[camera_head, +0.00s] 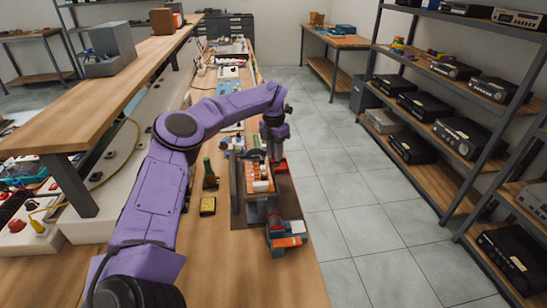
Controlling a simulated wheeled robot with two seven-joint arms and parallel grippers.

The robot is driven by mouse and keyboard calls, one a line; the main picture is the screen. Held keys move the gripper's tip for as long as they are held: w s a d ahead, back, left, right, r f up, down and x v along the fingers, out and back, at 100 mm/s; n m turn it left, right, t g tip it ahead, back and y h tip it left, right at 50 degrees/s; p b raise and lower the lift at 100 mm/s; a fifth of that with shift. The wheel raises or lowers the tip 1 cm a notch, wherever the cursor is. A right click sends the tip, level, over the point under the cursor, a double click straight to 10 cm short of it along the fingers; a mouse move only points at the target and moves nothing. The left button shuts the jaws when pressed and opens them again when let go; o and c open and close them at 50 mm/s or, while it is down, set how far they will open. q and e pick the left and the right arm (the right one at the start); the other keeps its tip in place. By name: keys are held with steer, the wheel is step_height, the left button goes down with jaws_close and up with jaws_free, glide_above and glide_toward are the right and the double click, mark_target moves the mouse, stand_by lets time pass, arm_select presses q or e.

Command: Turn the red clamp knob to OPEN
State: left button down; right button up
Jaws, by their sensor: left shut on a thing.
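My purple left arm reaches over the workbench from the lower left. Its left gripper (279,156) points down at the far right corner of a fixture and is shut on a small red part, which looks like the red clamp knob (281,167). The fingers hide part of the knob, and no OPEN mark is readable. The fixture (237,188) has grey rails and holds an orange and white block (258,178). A grey and red-orange clamp-like piece (287,241) sits at its near end. My right gripper is not in view.
A yellow-black block (208,206) and a green bottle-like item (209,175) stand left of the fixture. A raised wooden shelf (105,95) runs along the left. Bare bench (240,275) lies in front. Racks of hi-fi units (463,135) stand right, across the tiled floor.

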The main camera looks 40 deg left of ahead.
arm_select(q)
steer(key=n+b, duration=0.3)
steer(key=n, duration=0.2)
steer(key=shift+w+b, duration=0.1)
steer(key=shift+b, duration=0.3)
steer(key=shift+r+n+b, duration=0.1)
steer(key=shift+n+b, duration=0.8)
steer(key=shift+n, duration=0.7)
steer(key=c, duration=0.9)
jaws_free()
steer(key=shift+w, duration=0.1)
steer(key=r, duration=0.5)
steer(key=r+p, duration=0.1)
steer(key=r, duration=0.4)
steer(key=shift+s+a+r, duration=0.15)
steer(key=shift+s+a, duration=0.05)
